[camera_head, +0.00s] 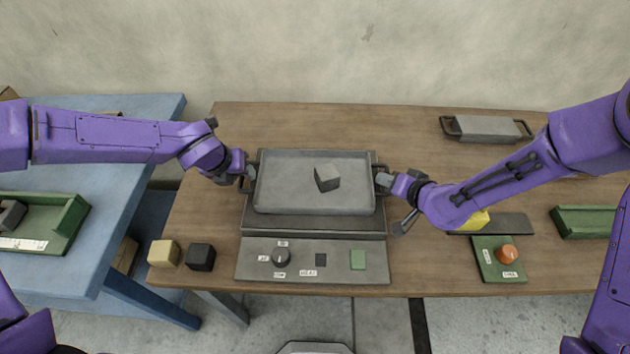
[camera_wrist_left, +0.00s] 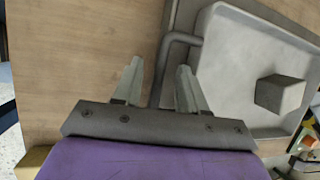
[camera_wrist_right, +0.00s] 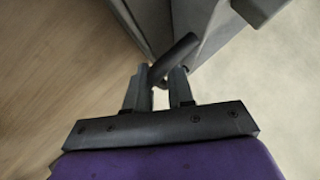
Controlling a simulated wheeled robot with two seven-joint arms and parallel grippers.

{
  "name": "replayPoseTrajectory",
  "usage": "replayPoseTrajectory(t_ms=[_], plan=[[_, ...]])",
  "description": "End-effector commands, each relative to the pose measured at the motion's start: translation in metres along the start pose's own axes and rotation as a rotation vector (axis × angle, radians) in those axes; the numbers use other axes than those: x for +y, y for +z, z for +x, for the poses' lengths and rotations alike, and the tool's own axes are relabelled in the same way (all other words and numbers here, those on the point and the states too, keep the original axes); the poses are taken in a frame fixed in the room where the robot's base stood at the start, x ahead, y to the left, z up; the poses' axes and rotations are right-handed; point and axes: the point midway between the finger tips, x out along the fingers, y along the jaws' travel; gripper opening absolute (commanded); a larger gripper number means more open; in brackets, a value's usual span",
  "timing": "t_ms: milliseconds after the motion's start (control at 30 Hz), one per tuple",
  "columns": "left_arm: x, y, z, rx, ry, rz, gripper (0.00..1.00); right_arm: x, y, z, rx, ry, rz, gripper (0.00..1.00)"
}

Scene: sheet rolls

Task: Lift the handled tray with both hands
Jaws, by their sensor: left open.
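The grey handled tray (camera_head: 285,190) sits on a dark stand on the wooden table, with a dark handle at each end and a grey block (camera_head: 327,177) lying in it. My left gripper (camera_head: 248,178) is at the left handle. In the left wrist view my left gripper (camera_wrist_left: 158,85) is open, with the bent handle (camera_wrist_left: 170,62) between its spread fingers and gaps beside it. My right gripper (camera_head: 383,180) is at the right handle. In the right wrist view my right gripper (camera_wrist_right: 159,82) has its fingers close on both sides of the handle (camera_wrist_right: 176,58).
A panel with a knob (camera_head: 282,257) lies in front of the tray. A tan cube (camera_head: 164,253) and a black cube (camera_head: 200,257) stand at front left. Another handled tray (camera_head: 487,128) is at back right. A green box with an orange button (camera_head: 506,254) is at front right.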

Motion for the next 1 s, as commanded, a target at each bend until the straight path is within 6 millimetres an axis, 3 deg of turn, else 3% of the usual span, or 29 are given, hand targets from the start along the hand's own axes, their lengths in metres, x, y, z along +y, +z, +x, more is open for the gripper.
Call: replayPoseTrajectory(t_ms=[300, 367, 433, 767, 1000], plan=[[0.0, 0.0, 0.003, 0.0, 0.0, -0.001, 0.42, 0.0, 0.0, 0.003, 0.0, 0.0, 0.0, 0.23], [0.0, 0.0, 0.003, 0.0, 0.0, 0.0, 0.22, 0.0, 0.0, 0.003, 0.0, 0.0, 0.0, 0.03], [0.0, 0.0, 0.003, 0.0, 0.0, -0.001, 0.0, 0.0, 0.0, 0.003, 0.0, 0.0, 0.0, 0.0], [-0.001, 0.001, 0.0, -0.001, -0.001, 0.0, 0.0, -0.002, -0.002, 0.001, 0.002, -0.001, 0.0, 0.0], [-0.005, 0.011, -0.022, -0.001, 0.0, 0.0, 0.0, -0.015, -0.017, -0.013, 0.002, -0.001, 0.0, 0.0]])
